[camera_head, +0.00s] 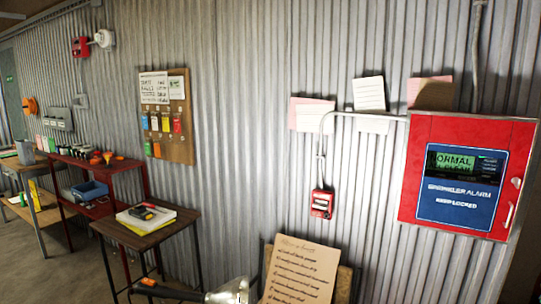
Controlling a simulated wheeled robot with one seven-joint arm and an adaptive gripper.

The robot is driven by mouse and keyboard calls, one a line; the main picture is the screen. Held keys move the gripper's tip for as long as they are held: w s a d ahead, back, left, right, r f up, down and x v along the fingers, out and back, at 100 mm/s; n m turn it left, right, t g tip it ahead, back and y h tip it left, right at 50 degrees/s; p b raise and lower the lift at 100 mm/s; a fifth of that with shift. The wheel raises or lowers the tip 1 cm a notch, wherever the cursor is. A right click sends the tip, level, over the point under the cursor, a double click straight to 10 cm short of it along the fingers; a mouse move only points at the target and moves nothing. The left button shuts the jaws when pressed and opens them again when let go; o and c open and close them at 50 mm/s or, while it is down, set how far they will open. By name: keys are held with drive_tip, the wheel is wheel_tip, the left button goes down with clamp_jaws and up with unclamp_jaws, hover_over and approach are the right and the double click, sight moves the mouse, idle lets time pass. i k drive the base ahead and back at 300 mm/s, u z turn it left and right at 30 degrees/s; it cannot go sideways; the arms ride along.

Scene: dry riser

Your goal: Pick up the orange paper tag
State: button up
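Several small coloured paper tags hang on a brown cork board on the corrugated wall, left of centre. Another orange tag (156,150) hangs in the lower row, beside a green tag (148,149). I cannot make out my gripper in this view.
A small dark table (150,232) with a book and a black tool stands below the board. A red shelf (92,164) is to its left. A lettered board (301,270) and a silver-headed object (232,291) are in front. A red alarm cabinet (417,165) is on the right.

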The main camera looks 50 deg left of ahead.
sight(157, 150)
drive_tip(key=u, duration=2.6)
drive_tip(key=k, duration=0.35)
drive_tip(key=u, duration=1.3)
drive_tip(key=i, duration=3.4)
drive_tip(key=z, duration=1.15)
drive_tip(key=i, duration=1.45)
drive_tip(key=z, duration=0.9)
